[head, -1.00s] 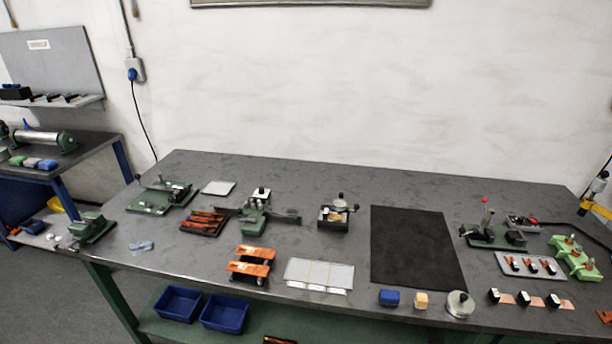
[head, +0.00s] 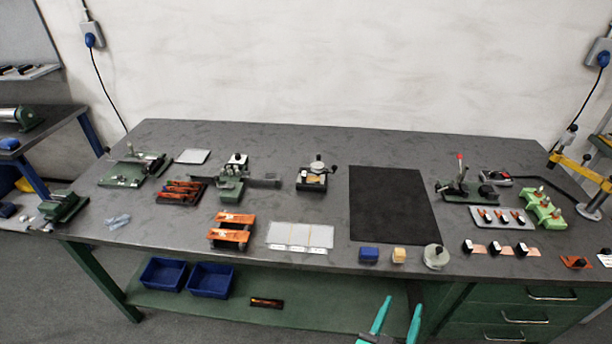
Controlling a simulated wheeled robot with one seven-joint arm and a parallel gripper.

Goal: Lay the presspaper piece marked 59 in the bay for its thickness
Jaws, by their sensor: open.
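My gripper (head: 403,302) shows at the bottom edge, its two teal fingers apart and empty. It is in front of the bench, away from everything on the top. A pale flat tray (head: 300,235), split into bays with white labels along its front edge, lies near the bench's front. The labels are too small to read. No marking 59 is legible, so I cannot tell which thing is the presspaper piece. A small tan patch shows on the dark device with a knob (head: 314,178); I cannot tell what it is.
A black mat (head: 391,204) lies right of the tray. A blue block (head: 369,255), a cream block (head: 399,255) and a round metal piece (head: 436,257) stand in front of it. Orange-topped stands (head: 231,229) are left of the tray. Blue bins (head: 211,278) sit on the lower shelf.

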